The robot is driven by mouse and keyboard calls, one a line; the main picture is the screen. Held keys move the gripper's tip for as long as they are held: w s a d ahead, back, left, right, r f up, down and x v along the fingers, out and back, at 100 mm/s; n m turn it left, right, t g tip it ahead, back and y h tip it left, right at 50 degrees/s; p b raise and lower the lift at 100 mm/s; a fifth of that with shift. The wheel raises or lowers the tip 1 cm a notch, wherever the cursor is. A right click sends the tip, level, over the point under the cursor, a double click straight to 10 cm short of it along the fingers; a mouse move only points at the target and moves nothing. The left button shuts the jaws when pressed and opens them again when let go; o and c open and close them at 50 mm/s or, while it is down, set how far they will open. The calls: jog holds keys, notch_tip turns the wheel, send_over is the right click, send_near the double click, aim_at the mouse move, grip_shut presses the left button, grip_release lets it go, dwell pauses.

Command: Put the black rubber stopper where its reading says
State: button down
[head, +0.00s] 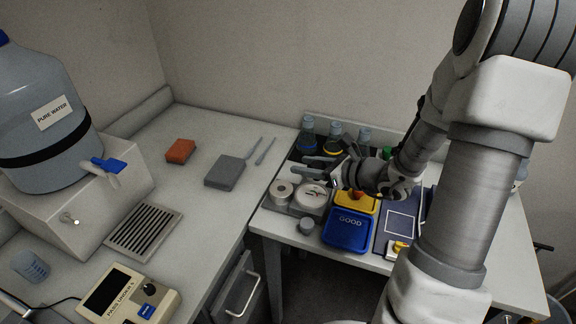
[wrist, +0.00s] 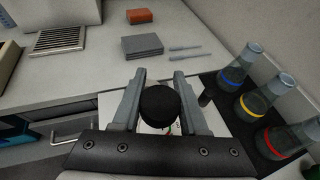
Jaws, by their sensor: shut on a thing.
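My gripper (wrist: 159,76) is shut on the black rubber stopper (wrist: 160,107), which sits between its two fingers in the wrist view. In the head view my gripper (head: 308,166) is above the dark tray area on the right-hand table; the stopper cannot be made out there. A beige meter (head: 150,307) at the front left has a dark screen (head: 103,292) and a label that seems to read "PASS UNDER" with a small figure. I see no reading on it. A blue tray (head: 348,240) marked GOOD stands in front of a yellow tray (head: 361,204), which my wrist partly hides.
Flasks with blue (wrist: 233,75), yellow (wrist: 281,106) and red (wrist: 286,139) bands stand at the back. White round dishes (head: 283,192) lie beside the trays. An orange block (head: 180,150) and grey slab (head: 224,171) lie on the left counter, which has free room between them.

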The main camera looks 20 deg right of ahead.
jog(key=shift+s+d+r, duration=0.5)
jog(key=shift+s+d, duration=0.05)
jog(key=shift+d, duration=0.05)
jog(key=shift+m+t+h, duration=0.3)
jog(key=shift+m+h, duration=0.2)
jog(key=shift+m, duration=0.2)
jog(key=a+f, duration=0.2)
jog(key=w+a+f, duration=0.1)
jog(key=a, duration=0.1)
jog(key=w+a+f, duration=0.1)
jog(key=a+f, duration=0.1)
jog(key=shift+a+f+p, duration=0.1)
jog(key=shift+f+p, duration=0.2)
jog(key=shift+a+f, duration=0.15)
jog(key=shift+f, duration=0.15)
jog(key=shift+h, duration=0.3)
